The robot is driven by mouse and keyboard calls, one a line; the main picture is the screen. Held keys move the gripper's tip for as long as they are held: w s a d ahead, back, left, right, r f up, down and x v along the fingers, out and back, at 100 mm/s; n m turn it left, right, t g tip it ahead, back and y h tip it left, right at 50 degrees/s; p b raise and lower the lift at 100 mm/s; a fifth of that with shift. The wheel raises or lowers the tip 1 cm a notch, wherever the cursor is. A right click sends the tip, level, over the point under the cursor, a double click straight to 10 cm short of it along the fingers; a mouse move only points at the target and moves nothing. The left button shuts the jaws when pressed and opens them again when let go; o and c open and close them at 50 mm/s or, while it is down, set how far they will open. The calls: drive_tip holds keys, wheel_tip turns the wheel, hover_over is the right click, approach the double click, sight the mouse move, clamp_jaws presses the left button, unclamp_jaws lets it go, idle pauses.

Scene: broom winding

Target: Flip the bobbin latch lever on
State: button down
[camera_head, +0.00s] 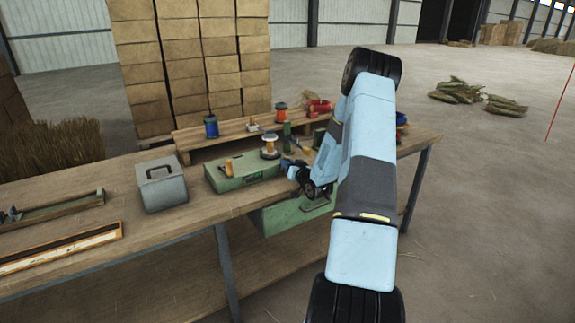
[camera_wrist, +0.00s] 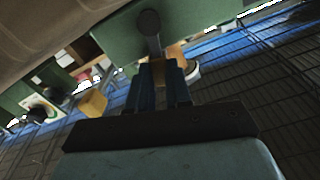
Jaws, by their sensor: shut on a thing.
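The green winding machine (camera_head: 243,172) stands on the wooden bench, with a white and orange bobbin (camera_head: 270,147) upright near its back. An orange-yellow part (camera_head: 228,167) sticks up on its left. My gripper (camera_head: 291,165) is at the right end of the machine, partly hidden by my wrist. In the wrist view, my gripper (camera_wrist: 163,75) has its two dark blue fingers closed around the lower end of a dark lever (camera_wrist: 153,42). The lever's round end lies against a green surface (camera_wrist: 193,15). The contact between the fingers is partly hidden.
A grey box (camera_head: 161,186) stands left of the machine. My arm covers the bench's right part.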

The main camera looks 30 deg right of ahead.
drive_tip(key=shift+d+f+m, duration=0.15)
drive_tip(key=shift+d+m, duration=0.65)
drive_tip(key=shift+m, duration=0.7)
drive_tip(key=shift+d, duration=0.1)
drive_tip(key=c, duration=1)
unclamp_jaws()
drive_tip(key=shift+c, duration=0.2)
drive_tip(key=s, duration=1.3)
drive_tip(key=shift+s+f, duration=0.15)
drive_tip(key=shift+s, duration=0.25)
drive_tip(key=shift+d, duration=0.1)
